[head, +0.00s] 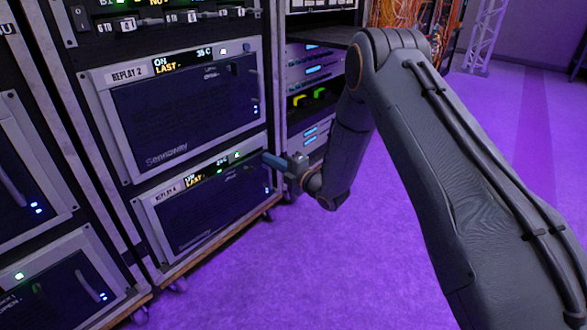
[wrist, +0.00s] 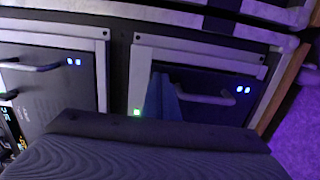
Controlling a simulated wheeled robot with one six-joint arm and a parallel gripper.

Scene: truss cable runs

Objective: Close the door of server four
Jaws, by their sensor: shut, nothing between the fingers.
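Server four, labelled REPLAY 4 (head: 215,212), is the lowest unit in the middle rack, with a dark door in a pale frame. In the head view the door looks nearly flush; I cannot tell whether it is fully shut. In the wrist view, turned sideways, its door shows a pale handle (wrist: 207,97) and two blue lights. My gripper (head: 272,160) is shut and empty, at the upper right corner of this unit. In the wrist view, its blue-grey fingers (wrist: 160,97) cover part of the door. I cannot tell whether they touch it.
The REPLAY 2 unit (head: 185,110) sits directly above, its door looking shut. Other units stand in the rack to the left. A wooden base edge (head: 225,238) runs under the rack. The purple floor (head: 330,260) in front is open. A truss (head: 487,35) stands far right.

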